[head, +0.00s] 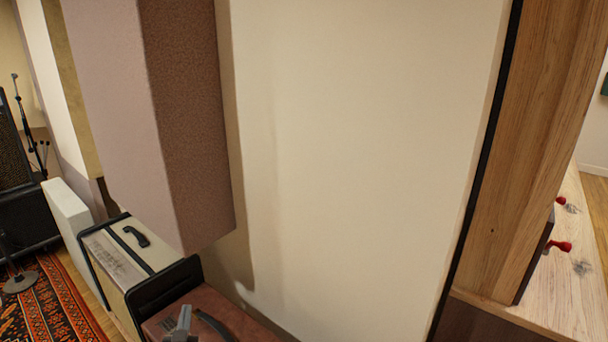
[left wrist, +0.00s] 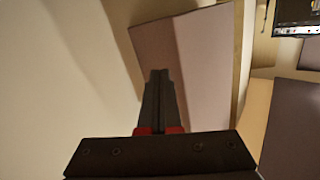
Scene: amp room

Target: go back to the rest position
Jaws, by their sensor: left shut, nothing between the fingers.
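My left gripper (head: 182,322) shows only in part at the bottom edge of the head view, as a small grey shape in front of a reddish-brown case top (head: 155,325). In the left wrist view the two dark fingers of my left gripper (left wrist: 159,75) lie together, shut and empty, with red parts at their base. Behind them is a mauve panel (left wrist: 200,65), with no visible contact. My right gripper is in neither view.
A mauve padded panel (head: 185,120) hangs beside a broad cream wall (head: 360,150). Below stands a cream amp with a black handle (head: 135,237). A patterned rug (head: 60,305) lies at left. At right are a wooden post (head: 530,130) and a wooden surface with red-handled items (head: 562,246).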

